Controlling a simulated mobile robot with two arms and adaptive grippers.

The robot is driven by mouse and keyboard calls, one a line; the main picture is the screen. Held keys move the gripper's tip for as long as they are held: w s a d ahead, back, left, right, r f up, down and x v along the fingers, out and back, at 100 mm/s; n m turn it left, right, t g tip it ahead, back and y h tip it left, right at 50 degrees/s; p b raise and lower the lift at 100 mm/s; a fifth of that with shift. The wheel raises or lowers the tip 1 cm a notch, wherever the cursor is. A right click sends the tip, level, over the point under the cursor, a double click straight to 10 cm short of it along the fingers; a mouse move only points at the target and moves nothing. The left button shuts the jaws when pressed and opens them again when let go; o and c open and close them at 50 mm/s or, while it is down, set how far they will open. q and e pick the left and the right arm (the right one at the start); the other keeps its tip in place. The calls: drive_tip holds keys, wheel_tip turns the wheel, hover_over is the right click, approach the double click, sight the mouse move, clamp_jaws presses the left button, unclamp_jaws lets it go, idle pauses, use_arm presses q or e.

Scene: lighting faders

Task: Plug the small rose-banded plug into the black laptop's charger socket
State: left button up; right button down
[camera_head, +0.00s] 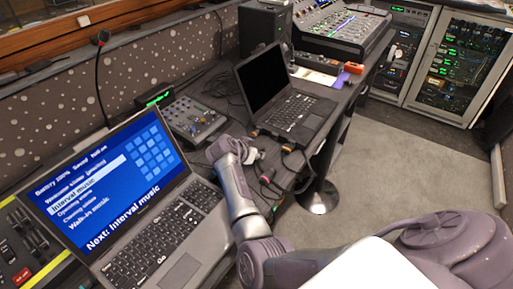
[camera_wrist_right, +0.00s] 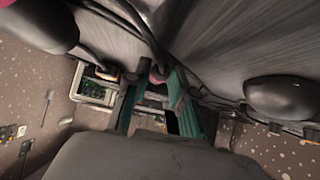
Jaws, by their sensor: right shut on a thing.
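The black laptop (camera_head: 285,112) stands open with a dark screen on the desk, right of the middle in the head view. My right gripper (camera_head: 252,156) is just in front of its near left corner, low over the desk, partly hidden by my own wrist. In the right wrist view the two greenish fingers (camera_wrist_right: 157,88) close in around a small dark plug with a rose band (camera_wrist_right: 158,75); a dark cable runs up from it. The charger socket cannot be made out. A rose-ended dark piece (camera_head: 267,174) shows beside the gripper in the head view. My left gripper is not in view.
A second laptop (camera_head: 165,225) with a blue screen stands at the left. A small mixer (camera_head: 194,118) sits between the laptops. The desk's right edge is near.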

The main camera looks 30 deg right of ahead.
drive_tip(key=shift+w+d+b, duration=0.3)
drive_tip(key=shift+w+d, duration=0.05)
drive_tip(key=shift+d, duration=0.5)
drive_tip(key=shift+w+d+b, duration=0.3)
drive_tip(key=shift+w+d, duration=0.05)
drive_tip(key=shift+d, duration=0.45)
drive_tip(key=shift+w+d+b, duration=0.3)
drive_tip(key=shift+w+d, duration=0.05)
drive_tip(key=shift+d, duration=0.5)
drive_tip(key=shift+w+d+b, duration=0.2)
drive_tip(key=shift+d+b, duration=0.15)
drive_tip(key=shift+d, duration=0.15)
drive_tip(key=shift+w+d+b, duration=0.15)
drive_tip(key=shift+d+b, duration=0.15)
drive_tip(key=shift+d, duration=0.15)
idle(0.3)
drive_tip(key=shift+d+r, duration=0.15)
drive_tip(key=shift+r, duration=0.05)
idle(0.5)
drive_tip(key=c, duration=1.4)
unclamp_jaws()
drive_tip(key=o, duration=0.5)
drive_tip(key=shift+d+f, duration=0.1)
